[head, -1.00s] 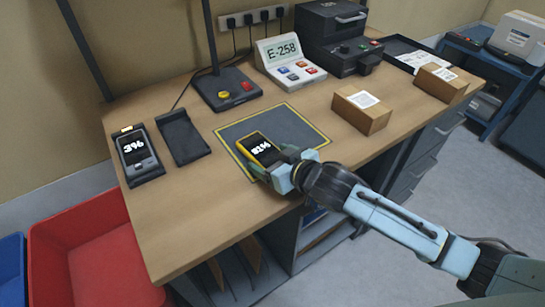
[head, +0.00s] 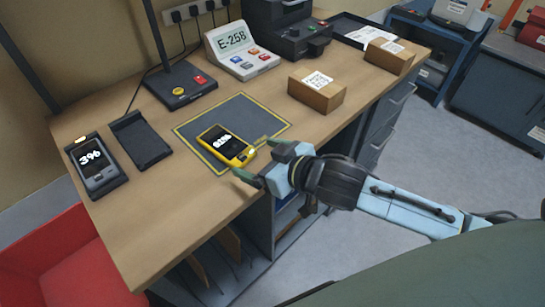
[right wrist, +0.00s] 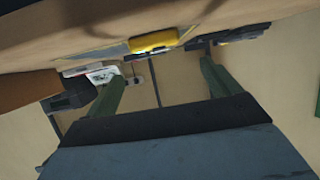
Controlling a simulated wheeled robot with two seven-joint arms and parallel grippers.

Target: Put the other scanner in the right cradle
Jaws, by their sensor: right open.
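The yellow scanner (head: 226,146) lies on the yellow-edged grey mat (head: 262,112), its lit screen up; it also shows in the right wrist view (right wrist: 153,41). A grey scanner reading 3% (head: 98,168) sits in the left cradle. The right cradle (head: 142,139), a dark flat holder, is empty. My right gripper (head: 256,162) is open and empty, just off the near right end of the yellow scanner. In the right wrist view its two green fingers (right wrist: 161,70) are spread, with the scanner beyond them. My left gripper is out of view.
A lamp base with buttons (head: 180,88), an E-258 display unit (head: 240,52) and a dark printer (head: 285,30) line the back. A cardboard box (head: 317,92) stands right of the mat. A red bin (head: 50,255) is below the left edge. Bare wood lies between cradle and mat.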

